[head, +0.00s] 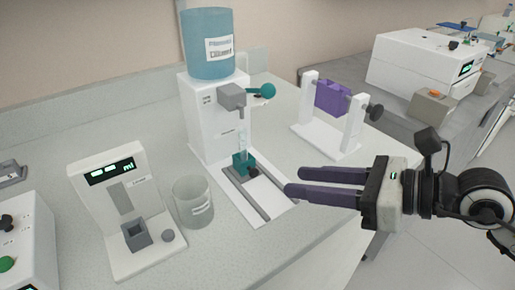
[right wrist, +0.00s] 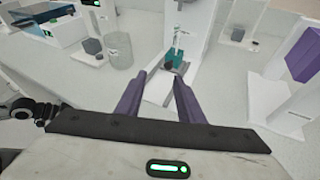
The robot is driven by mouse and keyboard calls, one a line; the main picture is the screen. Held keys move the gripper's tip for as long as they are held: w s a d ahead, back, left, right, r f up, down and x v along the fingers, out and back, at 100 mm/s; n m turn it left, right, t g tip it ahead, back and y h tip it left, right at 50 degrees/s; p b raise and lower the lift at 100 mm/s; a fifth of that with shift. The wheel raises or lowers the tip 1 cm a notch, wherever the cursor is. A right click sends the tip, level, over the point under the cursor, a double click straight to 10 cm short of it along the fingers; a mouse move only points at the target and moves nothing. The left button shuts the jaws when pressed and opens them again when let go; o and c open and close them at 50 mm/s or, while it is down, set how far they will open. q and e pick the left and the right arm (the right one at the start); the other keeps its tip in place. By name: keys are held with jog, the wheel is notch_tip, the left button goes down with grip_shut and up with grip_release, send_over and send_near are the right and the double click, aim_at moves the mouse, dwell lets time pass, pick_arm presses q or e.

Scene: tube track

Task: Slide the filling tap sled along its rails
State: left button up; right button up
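The sled (head: 241,161) is a small teal block with a dark knob (head: 253,171) on its front right. It sits at the back of two grey rails (head: 249,198), under the grey tap of the white dispenser (head: 213,130). A clear tube (head: 242,142) stands upright in it. My right gripper (head: 294,181) is open and empty, its purple fingers pointing left, to the right of the rails and apart from the sled. In the right wrist view the sled (right wrist: 171,55) shows ahead, beyond the spread fingertips (right wrist: 159,76). My left gripper is not in view.
A clear beaker (head: 193,201) and a white device with a green display (head: 120,205) stand left of the rails. A white stand with a purple block (head: 332,98) stands behind my right gripper. The counter in front of the rails is clear.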

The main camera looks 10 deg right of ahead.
aim_at(256, 172)
jog(key=shift+w+d+n+h, duration=0.4)
jog(key=shift+w+d+h, duration=0.1)
jog(key=shift+w, duration=0.15)
jog(key=shift+w+a+p, duration=0.3)
jog(key=shift+a, duration=0.1)
jog(key=p+x, duration=0.1)
jog(key=x, duration=0.8)
jog(key=shift+f, duration=0.1)
grip_shut()
